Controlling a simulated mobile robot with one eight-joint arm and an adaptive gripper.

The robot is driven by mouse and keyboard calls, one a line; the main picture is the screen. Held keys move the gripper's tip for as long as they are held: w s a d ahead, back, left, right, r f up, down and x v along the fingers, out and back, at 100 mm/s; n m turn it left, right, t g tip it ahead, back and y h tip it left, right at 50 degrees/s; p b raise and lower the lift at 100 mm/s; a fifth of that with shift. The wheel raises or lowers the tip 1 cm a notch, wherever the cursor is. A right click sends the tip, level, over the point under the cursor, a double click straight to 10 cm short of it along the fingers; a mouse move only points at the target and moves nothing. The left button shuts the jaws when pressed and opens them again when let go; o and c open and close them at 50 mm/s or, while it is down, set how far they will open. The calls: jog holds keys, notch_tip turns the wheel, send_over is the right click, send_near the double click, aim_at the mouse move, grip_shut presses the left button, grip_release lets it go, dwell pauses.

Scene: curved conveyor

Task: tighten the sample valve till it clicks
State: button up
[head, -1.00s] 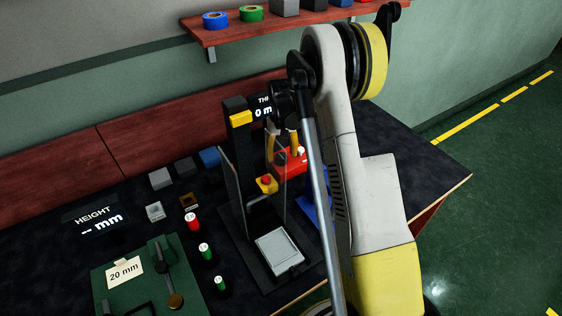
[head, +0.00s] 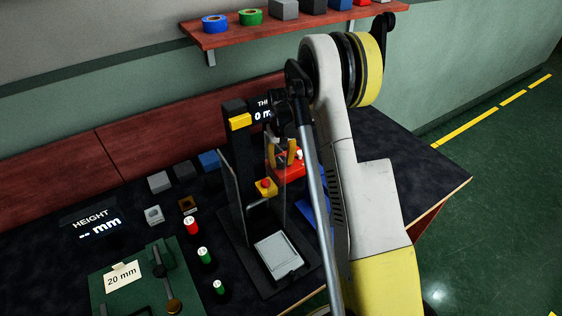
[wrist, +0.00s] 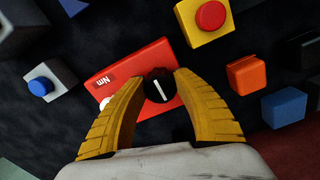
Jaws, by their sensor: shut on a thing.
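My gripper (wrist: 160,79) has its two yellow fingers closed on a round black knob (wrist: 158,86), which I take for the sample valve. The knob has a white line, slightly tilted from upright in the wrist view. It sits on a red block (wrist: 131,69) labelled "Nm", whose near part is partly hidden by the left finger. In the head view my gripper (head: 282,152) points down at the red block (head: 291,173); the knob cannot be made out clearly there. A small white part shows on the block beside the left finger in the wrist view.
A yellow block with a red button (wrist: 210,16) stands close above the knob in the wrist view. An orange block (wrist: 247,75) and a blue block (wrist: 284,106) lie to the right. A grey block with a blue button (wrist: 41,86) is left. A black stand (head: 233,150) rises beside my gripper.

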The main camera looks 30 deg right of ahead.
jog(key=shift+m, duration=0.3)
jog(key=m, duration=0.5)
jog(key=shift+m, duration=0.3)
jog(key=m, duration=0.5)
jog(key=shift+w+a+b, duration=0.1)
jog(key=shift+b, duration=0.3)
jog(key=shift+m, duration=0.3)
jog(key=o, duration=1.2)
jog(key=shift+c, duration=0.2)
notch_tip(320, 180, up, 12)
